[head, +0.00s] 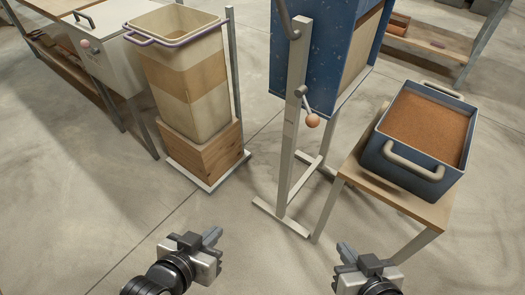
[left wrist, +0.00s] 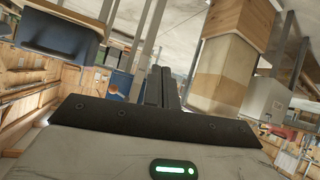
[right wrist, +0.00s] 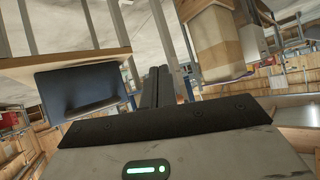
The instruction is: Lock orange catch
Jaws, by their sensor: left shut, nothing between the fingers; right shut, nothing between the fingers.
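The orange catch appears as a short metal lever with an orange ball knob (head: 312,121). It hangs on the upright post (head: 291,115) of the blue mixer drum (head: 325,45), with the ball low and just right of the post. Whether it is engaged with the drum cannot be told. My left gripper (head: 212,238) is shut and empty, low in the head view, left of and nearer than the mixer stand. My right gripper (head: 345,250) is shut and empty, below the catch and well apart from it. Both grippers' closed fingers show in their wrist views.
A blue tub of brown feed (head: 391,155) stands on a wooden table (head: 430,211) at right. A tall beige bin (head: 158,55) stands on a wooden block (head: 205,158) at left. A white box (head: 112,45) is behind it. The floor before the mixer is clear.

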